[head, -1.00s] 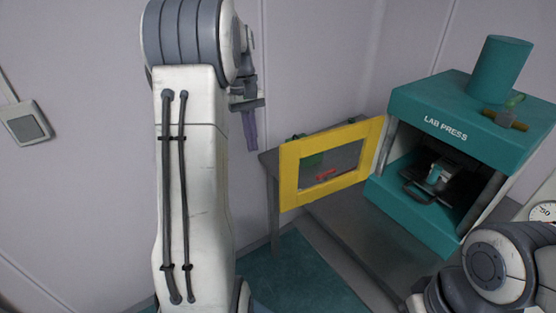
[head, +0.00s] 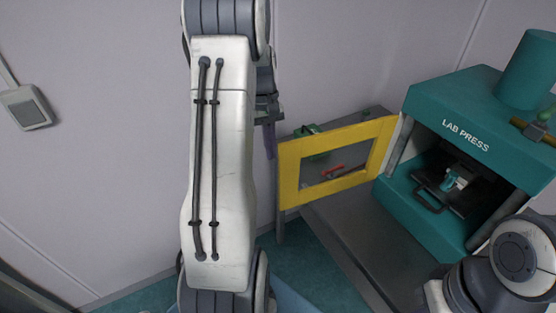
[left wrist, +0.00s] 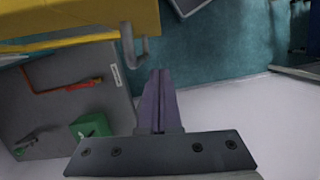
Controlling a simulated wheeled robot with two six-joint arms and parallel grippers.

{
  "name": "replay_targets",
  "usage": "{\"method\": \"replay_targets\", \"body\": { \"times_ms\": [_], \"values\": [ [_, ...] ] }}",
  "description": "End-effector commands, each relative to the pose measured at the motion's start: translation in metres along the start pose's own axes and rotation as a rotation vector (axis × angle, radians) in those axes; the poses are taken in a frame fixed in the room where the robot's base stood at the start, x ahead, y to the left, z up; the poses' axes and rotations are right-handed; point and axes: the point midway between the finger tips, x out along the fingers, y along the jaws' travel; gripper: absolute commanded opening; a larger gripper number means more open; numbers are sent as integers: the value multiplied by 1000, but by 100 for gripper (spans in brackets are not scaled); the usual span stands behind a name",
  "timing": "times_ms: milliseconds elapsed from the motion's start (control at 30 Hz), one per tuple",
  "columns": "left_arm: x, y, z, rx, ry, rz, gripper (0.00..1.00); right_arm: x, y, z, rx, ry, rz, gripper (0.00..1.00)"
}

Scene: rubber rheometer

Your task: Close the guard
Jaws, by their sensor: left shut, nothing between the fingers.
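The yellow guard (head: 287,172) is a framed door with a window, and it stands swung open at the left of the teal lab press (head: 430,108). The press opening is uncovered. My left gripper (head: 270,140) is shut and empty, at the left of the guard's free edge and apart from it in the picture. In the left wrist view, the shut purple fingers (left wrist: 156,90) point toward a grey hooked handle (left wrist: 135,45) by the yellow guard (left wrist: 80,18), with a small gap in the picture.
A grey bench (head: 345,232) carries the press. Behind the guard lie a red-handled tool (head: 334,171) and a green object (head: 308,131). A dark tray with a handle (head: 430,197) sits inside the press. A wall stands behind.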

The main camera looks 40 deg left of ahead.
Motion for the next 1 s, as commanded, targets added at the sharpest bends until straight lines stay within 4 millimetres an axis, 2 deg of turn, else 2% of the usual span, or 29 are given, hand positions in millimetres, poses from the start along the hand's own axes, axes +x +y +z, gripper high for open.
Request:
{"method": "replay_targets", "body": {
  "times_ms": [67,200,400,833,1000],
  "values": [
    [16,0,2,1,-6,-3,0,-7,0,0,-1,0,0,0],
    [19,0,22,4,-1,-2,0,-17,-1,-1,-3,0,0,0],
    [25,1,38,4,0,-1,0,-23,-2,-1,-4,0,0,0],
    [27,2,40,3,1,-1,0,-23,-2,-1,-4,0,0,0],
    [26,-5,40,-37,1,9,0,-23,-2,-1,-4,0,0,0]
  ]
}}
